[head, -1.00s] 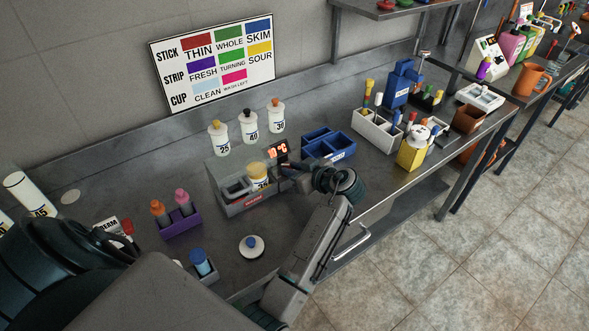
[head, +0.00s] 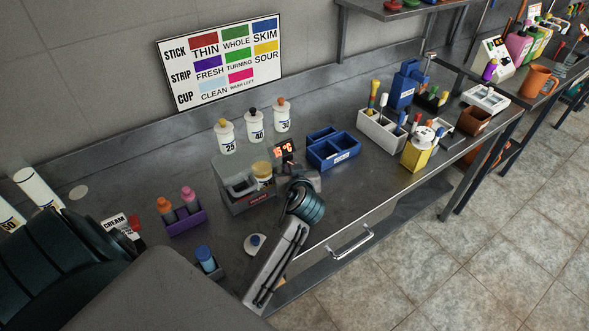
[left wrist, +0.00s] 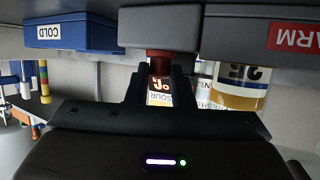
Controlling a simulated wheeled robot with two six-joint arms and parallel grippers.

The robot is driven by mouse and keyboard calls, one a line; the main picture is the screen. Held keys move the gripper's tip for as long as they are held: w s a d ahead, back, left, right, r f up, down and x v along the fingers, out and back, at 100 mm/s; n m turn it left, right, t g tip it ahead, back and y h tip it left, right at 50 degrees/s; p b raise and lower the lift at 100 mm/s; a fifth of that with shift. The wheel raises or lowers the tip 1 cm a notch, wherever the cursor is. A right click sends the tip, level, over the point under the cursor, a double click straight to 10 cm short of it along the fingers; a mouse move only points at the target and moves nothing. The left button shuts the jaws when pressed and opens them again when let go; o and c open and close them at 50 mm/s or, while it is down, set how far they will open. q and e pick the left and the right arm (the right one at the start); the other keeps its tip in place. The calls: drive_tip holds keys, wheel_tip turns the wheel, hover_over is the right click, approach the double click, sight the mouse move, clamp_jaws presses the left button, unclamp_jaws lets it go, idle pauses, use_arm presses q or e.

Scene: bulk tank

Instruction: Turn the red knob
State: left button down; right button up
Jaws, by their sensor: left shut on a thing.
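The red knob (left wrist: 160,62) shows in the left wrist view on a grey housing (left wrist: 160,28). My left gripper (left wrist: 160,76) has a finger on either side of it and is shut on it. In the head view the same grey warmer unit (head: 238,204) stands on the bench, with a lit red display (head: 284,150) at its back right that seems to read about 15 °C. A yellow-topped jar (head: 263,172) sits in the unit. My left gripper and wrist (head: 300,190) are at the unit's right front and hide the knob there. My right gripper is not in view.
A blue divided bin (head: 335,150) is right of the unit. A purple holder (head: 186,222) with two bottles is left. A round white lid (head: 254,243) lies in front. Several white bottles (head: 254,127) stand behind. A yellow container (head: 418,152) is further right.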

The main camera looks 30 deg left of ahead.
use_arm(q)
drive_tip(key=shift+a+r, duration=0.1)
drive_tip(key=shift+r, duration=0.05)
idle(0.3)
drive_tip(key=c, duration=1.3)
unclamp_jaws()
drive_tip(key=shift+w, duration=0.15)
drive_tip(key=shift+o, duration=0.2)
drive_tip(key=shift+f, duration=0.35)
